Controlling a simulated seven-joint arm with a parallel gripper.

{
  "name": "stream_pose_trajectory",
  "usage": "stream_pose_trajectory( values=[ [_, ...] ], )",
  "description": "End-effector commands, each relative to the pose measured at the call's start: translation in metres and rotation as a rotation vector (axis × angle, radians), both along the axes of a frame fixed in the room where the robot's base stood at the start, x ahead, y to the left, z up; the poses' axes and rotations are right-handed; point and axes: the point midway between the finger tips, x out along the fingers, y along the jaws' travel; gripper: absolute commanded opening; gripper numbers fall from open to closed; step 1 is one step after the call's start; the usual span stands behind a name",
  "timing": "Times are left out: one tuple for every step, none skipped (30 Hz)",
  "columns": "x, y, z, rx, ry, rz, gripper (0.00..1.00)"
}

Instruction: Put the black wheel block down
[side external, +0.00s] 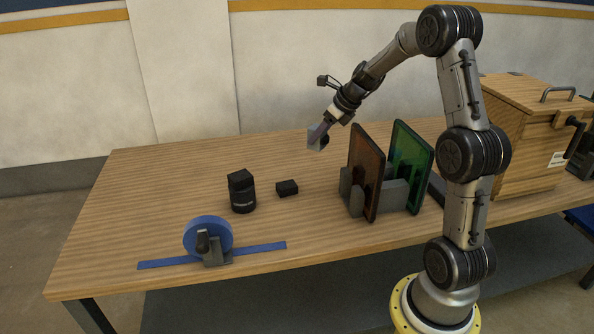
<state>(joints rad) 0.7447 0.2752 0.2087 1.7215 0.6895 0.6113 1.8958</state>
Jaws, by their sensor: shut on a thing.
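My gripper (319,132) is raised above the back middle of the table, pointing down and to the left. It is shut on a small dark block (323,142) with a paler grey face, which I take as the black wheel block. The held block is tilted and clear of the tabletop. Its detail is too small to make out, and the fingers partly cover it. Another small black block (287,188) lies flat on the wooden table (130,215), below and to the left of my gripper.
A black jar-like container (242,193) stands left of the lying block. A blue wheel (207,235) on a grey stand with a blue strip is at the front left. Orange (366,175) and green (409,165) panels stand upright in a grey holder. A wooden box (530,125) is at the right.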

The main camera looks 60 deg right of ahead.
Motion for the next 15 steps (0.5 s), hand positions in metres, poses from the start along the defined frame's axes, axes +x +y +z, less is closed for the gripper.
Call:
stream_pose_trajectory(
  values=[
    [0.000,0.000,-0.007,0.001,0.001,-0.001,0.00],
    [0.000,0.000,-0.011,0.001,0.001,-0.001,0.00],
    [0.000,0.000,-0.018,0.001,0.000,0.001,0.00],
    [0.001,0.000,-0.021,0.001,0.000,0.000,0.00],
    [0.001,0.000,-0.024,-0.001,-0.001,0.001,0.00],
    [0.001,0.000,-0.027,-0.001,-0.001,0.000,0.00],
    [0.002,-0.001,-0.029,-0.001,-0.001,-0.001,0.00],
    [0.004,-0.002,-0.032,-0.001,-0.001,0.000,0.00],
    [0.008,-0.004,-0.035,-0.001,-0.001,0.001,0.00],
    [0.011,-0.007,-0.037,-0.001,-0.001,0.002,0.00],
    [0.015,-0.009,-0.039,-0.001,-0.001,0.002,0.00],
    [0.021,-0.013,-0.043,-0.001,-0.001,0.002,0.00],
    [0.027,-0.017,-0.045,-0.002,-0.001,0.003,0.00],
    [0.032,-0.020,-0.048,-0.002,-0.001,0.003,0.00],
    [0.038,-0.025,-0.052,-0.002,-0.001,0.003,0.00]
  ],
)
